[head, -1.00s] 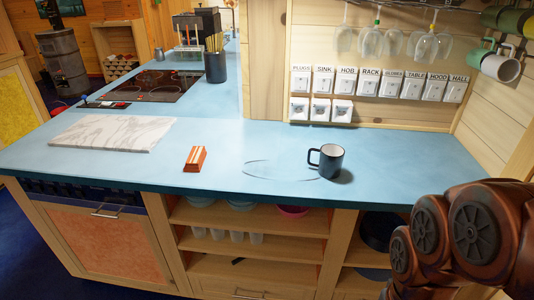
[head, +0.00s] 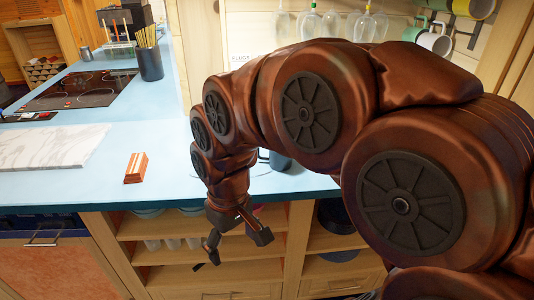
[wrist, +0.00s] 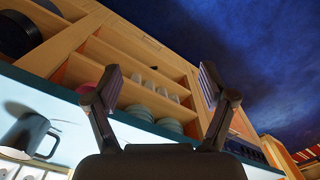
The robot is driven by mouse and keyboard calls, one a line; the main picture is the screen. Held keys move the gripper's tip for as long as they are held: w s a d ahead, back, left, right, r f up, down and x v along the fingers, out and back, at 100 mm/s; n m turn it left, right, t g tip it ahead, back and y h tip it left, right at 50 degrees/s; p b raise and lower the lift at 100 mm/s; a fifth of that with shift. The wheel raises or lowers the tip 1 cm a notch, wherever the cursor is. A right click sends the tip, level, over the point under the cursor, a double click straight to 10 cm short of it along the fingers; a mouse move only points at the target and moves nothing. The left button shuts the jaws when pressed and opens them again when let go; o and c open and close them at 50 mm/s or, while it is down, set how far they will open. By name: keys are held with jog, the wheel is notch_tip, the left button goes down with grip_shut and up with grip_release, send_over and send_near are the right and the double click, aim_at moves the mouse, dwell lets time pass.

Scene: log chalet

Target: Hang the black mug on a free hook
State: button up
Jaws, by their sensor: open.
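The black mug stands on the blue counter (head: 70,185); in the head view my arm hides most of it, and only a dark sliver (head: 281,161) shows. In the wrist view the black mug (wrist: 27,133) is at the left edge, partly cut off, with its handle towards the right. My gripper (head: 236,246) is open and empty, in front of the counter edge by the shelves. Its spread fingers also show in the wrist view (wrist: 160,84), apart from the mug. Hanging mugs, including a white one (head: 436,41), are at upper right; I cannot tell which hook is free.
An orange-and-white block (head: 136,168) and a marble board (head: 50,147) lie on the counter. A dark pencil cup (head: 150,64) stands behind. Stemmed glasses (head: 331,22) hang above. Open shelves (head: 150,226) lie below the counter. The counter left of my arm has free room.

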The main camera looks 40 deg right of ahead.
jog(key=shift+o, duration=1.1)
jog(key=w+d+t, duration=0.1)
jog(key=w+d, duration=0.4)
jog(key=w, duration=0.2)
jog(key=shift+w+r, duration=0.4)
jog(key=m+t+h, duration=0.2)
jog(key=m+t, duration=0.1)
send_over(278, 162)
jog(key=d, duration=0.2)
jog(key=shift+s+x, duration=0.25)
jog(key=shift+x, duration=0.95)
jog(key=shift+w+a+f+t, duration=0.1)
jog(key=shift+f+t, duration=0.2)
jog(key=shift+f, duration=0.15)
jog(key=x, duration=0.1)
jog(key=p+x, duration=0.1)
jog(key=x, duration=0.2)
jog(key=shift+d+p, duration=0.3)
jog(key=shift+p, duration=0.05)
jog(key=shift+w+d+f, duration=0.2)
jog(key=shift+f, duration=0.1)
jog(key=shift+s+a+r, duration=0.2)
jog(key=shift+a, duration=0.15)
jog(key=c, duration=1.2)
jog(key=shift+c, duration=0.2)
